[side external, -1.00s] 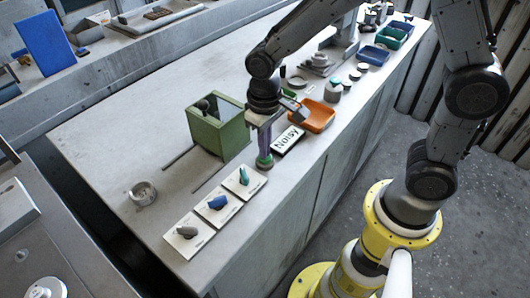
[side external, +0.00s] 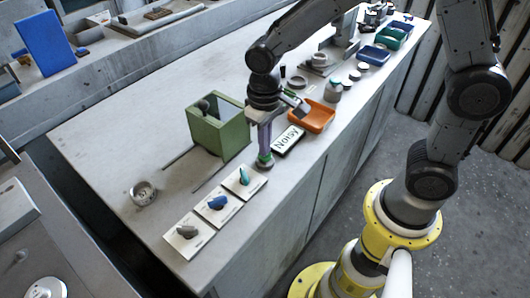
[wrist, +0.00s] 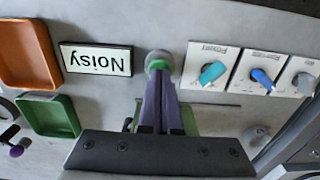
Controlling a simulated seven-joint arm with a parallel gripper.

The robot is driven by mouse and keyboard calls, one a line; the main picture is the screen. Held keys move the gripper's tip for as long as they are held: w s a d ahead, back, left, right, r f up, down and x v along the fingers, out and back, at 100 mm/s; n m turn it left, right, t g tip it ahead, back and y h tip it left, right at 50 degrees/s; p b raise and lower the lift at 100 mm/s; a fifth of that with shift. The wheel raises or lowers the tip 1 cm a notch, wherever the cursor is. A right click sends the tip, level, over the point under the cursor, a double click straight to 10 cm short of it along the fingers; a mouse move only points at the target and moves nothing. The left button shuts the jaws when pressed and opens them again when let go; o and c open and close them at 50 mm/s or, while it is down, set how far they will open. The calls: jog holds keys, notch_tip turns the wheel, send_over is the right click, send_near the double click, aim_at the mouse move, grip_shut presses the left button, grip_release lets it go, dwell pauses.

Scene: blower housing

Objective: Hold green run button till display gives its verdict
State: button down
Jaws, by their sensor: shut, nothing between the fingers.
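The green run button (side external: 265,162) is a round green knob near the front edge of the bench. My gripper (side external: 265,153) points down with its purple fingers shut and empty, and the tips meet the button's top. In the wrist view the fingertips (wrist: 158,75) also lie over the green button (wrist: 158,60), hiding part of it. I cannot tell how far the button is pressed in. The display (side external: 288,140) is a white plate beside the button reading "Noisy"; it shows upside down in the wrist view (wrist: 96,59).
Three knob plates, teal (side external: 244,177), blue (side external: 217,203) and grey (side external: 187,232), line the bench's near end. A green open-topped box (side external: 218,135) stands behind the button. An orange tray (side external: 318,117) lies beyond the display. A small metal cup (side external: 143,193) sits left.

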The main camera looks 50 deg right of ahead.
jog(key=shift+r, duration=3)
jog(key=shift+d+r, duration=0.1)
jog(key=s+d+r+m+t, duration=0.1)
jog(key=s+d+r+t, duration=0.15)
jog(key=r, duration=0.35)
jog(key=s+d+r+t, duration=0.1)
jog(key=s+d, duration=0.2)
jog(key=s, duration=0.3)
jog(key=s+d+r+n+t, duration=0.1)
jog(key=s+d+t, duration=0.1)
jog(key=s, duration=0.5)
jog(key=shift+s+d, duration=0.3)
jog(key=shift+d, duration=0.1)
